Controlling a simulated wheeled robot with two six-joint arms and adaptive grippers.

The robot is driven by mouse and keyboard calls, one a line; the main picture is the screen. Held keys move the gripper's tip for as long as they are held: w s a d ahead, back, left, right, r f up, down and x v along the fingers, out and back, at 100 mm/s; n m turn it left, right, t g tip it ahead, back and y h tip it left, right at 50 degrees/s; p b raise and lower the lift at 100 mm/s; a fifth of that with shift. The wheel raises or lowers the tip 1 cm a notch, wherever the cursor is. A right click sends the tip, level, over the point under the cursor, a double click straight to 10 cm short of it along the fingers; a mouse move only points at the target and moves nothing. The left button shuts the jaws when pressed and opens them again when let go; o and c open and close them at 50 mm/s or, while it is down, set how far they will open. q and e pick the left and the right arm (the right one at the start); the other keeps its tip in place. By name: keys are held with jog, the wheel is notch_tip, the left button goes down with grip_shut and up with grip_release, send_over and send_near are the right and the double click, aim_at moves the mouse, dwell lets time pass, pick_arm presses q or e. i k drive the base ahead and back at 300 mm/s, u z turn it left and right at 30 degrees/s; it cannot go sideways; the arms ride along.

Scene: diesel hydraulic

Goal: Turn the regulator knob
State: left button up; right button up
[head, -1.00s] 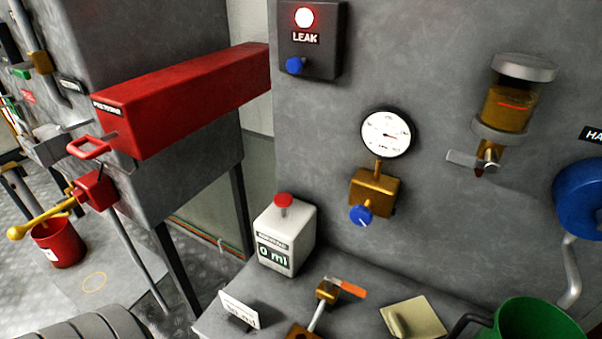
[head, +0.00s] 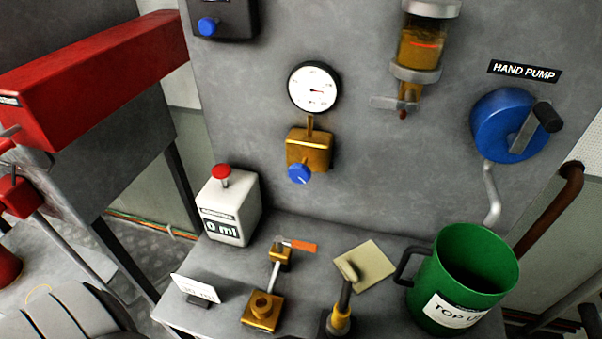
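The regulator knob (head: 299,173) is a small blue round knob with a pale mark on its face. A round white pressure gauge (head: 314,88) is joined to the top of the block by a short brass stem. Neither of my grippers shows in the head view. Ribbed dark grey parts at the bottom left may belong to my own body.
Below the knob, a grey ledge holds a white meter box (head: 228,207) reading 0 ml, a small brass valve with an orange lever (head: 303,246), a tan pad (head: 372,262) and a green jug (head: 470,270). A blue hand pump (head: 505,125) is at right. A red beam (head: 90,75) juts in at left.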

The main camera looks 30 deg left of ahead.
aim_at(298, 173)
jog(key=u, duration=0.65)
jog(key=k, duration=0.95)
jog(key=z, duration=0.75)
jog(key=i, duration=0.5)
jog(key=z, duration=0.05)
